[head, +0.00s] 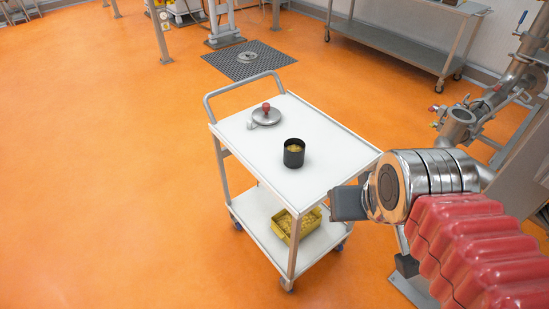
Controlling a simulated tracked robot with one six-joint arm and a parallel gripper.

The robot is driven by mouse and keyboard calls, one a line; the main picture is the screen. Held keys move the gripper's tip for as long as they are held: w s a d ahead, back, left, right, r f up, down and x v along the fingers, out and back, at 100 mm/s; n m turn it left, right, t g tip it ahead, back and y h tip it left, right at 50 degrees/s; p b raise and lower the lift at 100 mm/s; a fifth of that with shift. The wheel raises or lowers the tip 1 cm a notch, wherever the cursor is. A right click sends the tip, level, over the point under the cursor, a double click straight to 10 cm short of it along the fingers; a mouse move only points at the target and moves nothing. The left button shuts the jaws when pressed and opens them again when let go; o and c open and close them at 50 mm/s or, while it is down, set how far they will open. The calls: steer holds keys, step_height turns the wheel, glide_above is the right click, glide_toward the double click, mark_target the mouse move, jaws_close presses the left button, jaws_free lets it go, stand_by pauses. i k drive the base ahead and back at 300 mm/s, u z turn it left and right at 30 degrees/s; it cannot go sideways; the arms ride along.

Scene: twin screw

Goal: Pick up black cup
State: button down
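The black cup (294,154) stands upright on the white top shelf of a trolley (262,170), right of its middle. Something yellowish shows inside the cup. My gripper (348,203) is at the right, near the trolley's front right edge. It is to the right of the cup and nearer the camera, apart from it. I see the gripper as a dark grey block from the side, so the gap between its fingers does not show. Nothing is seen held in it.
A round metal lid with a red knob (266,116) lies behind the cup on the trolley. A yellow crate (296,226) with yellowish contents sits on the lower shelf. Metal pipework (470,118) stands at the right. The orange floor left of the trolley is clear.

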mark_target(294, 149)
steer(key=u, duration=0.15)
steer(key=k, duration=1.3)
steer(key=u, duration=0.35)
steer(key=i, duration=0.5)
steer(key=u, duration=0.6)
steer(key=i, duration=1.6)
steer(key=z, duration=0.45)
